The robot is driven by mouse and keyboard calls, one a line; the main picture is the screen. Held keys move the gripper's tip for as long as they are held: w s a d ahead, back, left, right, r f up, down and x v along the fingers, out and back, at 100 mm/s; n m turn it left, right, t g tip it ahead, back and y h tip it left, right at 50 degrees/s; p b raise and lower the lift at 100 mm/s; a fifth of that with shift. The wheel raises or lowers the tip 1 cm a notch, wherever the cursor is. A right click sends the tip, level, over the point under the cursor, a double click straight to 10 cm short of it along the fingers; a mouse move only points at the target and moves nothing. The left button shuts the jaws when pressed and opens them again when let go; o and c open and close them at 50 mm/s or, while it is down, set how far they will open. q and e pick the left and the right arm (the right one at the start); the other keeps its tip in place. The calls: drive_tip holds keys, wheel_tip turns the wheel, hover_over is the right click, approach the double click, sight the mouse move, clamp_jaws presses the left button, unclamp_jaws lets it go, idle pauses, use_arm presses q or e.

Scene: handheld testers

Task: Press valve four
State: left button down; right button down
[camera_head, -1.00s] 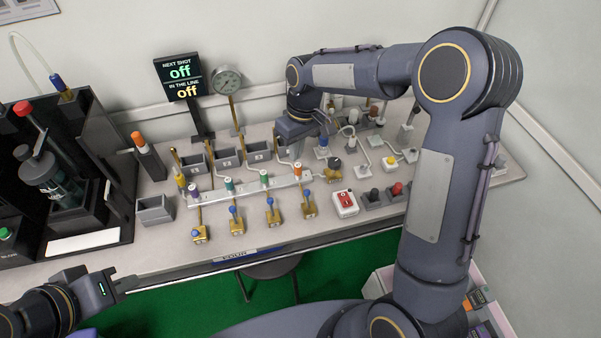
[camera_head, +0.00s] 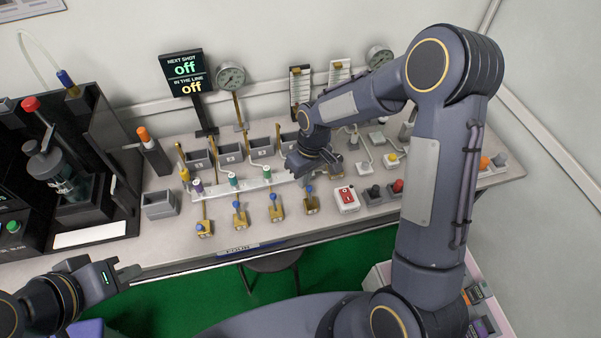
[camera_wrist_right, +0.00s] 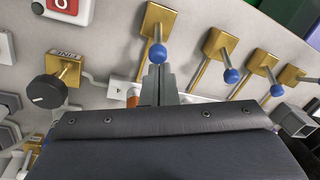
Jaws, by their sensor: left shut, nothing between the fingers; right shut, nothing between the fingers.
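A pale manifold bar (camera_head: 248,187) on the bench carries a row of capped valves: purple (camera_head: 197,186), teal (camera_head: 233,181) and green (camera_head: 266,172). The orange-capped valve at the row's right end is hidden behind my right gripper (camera_head: 318,170) in the head view. In the right wrist view an orange part (camera_wrist_right: 133,100) shows just left of my shut, empty right fingers (camera_wrist_right: 160,75), partly hidden by the gripper body. I cannot tell whether they touch. My left gripper (camera_head: 136,272) is shut and empty, off the bench's front edge at lower left.
Brass blocks with blue-knobbed levers (camera_head: 311,200) stand in front of the bar; one blue knob (camera_wrist_right: 158,53) appears near the right fingertips. A red switch box (camera_head: 346,199) and black knob (camera_wrist_right: 46,91) are close by. A sign (camera_head: 186,78) reads off twice.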

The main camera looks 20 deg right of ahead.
idle(0.3)
drive_tip(key=shift+s+r+t+b, duration=0.1)
drive_tip(key=shift+s+t+b, duration=0.6)
drive_tip(key=shift+b, duration=0.95)
drive_tip(key=s+t+b, duration=0.1)
drive_tip(key=t+b, duration=0.1)
drive_tip(key=b, duration=0.4)
drive_tip(key=s+t+b, duration=0.1)
drive_tip(key=t+b, duration=0.1)
drive_tip(key=b, duration=0.4)
drive_tip(key=s+t+b, duration=0.1)
drive_tip(key=t+b, duration=0.1)
drive_tip(key=b, duration=0.3)
drive_tip(key=shift+s+n+t+b, duration=0.4)
drive_tip(key=shift+r+p, duration=0.6)
drive_tip(key=shift+p, duration=0.15)
drive_tip(key=shift+a, duration=0.1)
drive_tip(key=shift+r+p, duration=0.6)
drive_tip(key=shift+r, duration=0.2)
